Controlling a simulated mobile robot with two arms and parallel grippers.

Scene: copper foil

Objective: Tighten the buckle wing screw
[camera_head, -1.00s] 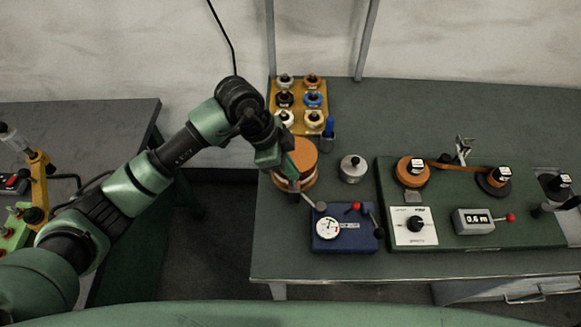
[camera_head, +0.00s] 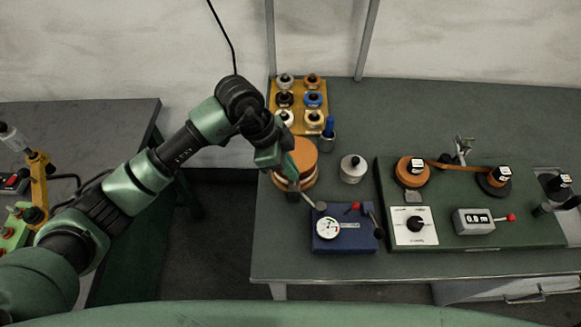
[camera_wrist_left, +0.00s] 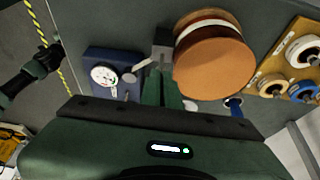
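A stack of round orange-brown coils with a pale layer (camera_head: 306,156) stands at the left of the green bench; it also shows in the left wrist view (camera_wrist_left: 213,68). A grey block, apparently the buckle (camera_wrist_left: 162,40), sits at its edge. My left gripper (camera_wrist_left: 161,75) points at this block, with its green fingers close together at the block's near side. The wing screw cannot be made out; the fingers may hide it. Whether they grip anything is unclear. In the head view the left gripper (camera_head: 294,186) is beside the stack's front. My right gripper is out of view.
A blue gauge box (camera_head: 343,232) with a dial and a grey-knobbed lever stands close in front of the gripper. A silver weight (camera_head: 353,168) is right of the stack. A yellow rack of spools (camera_head: 298,105) is behind. A green winding panel (camera_head: 470,233) lies to the right.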

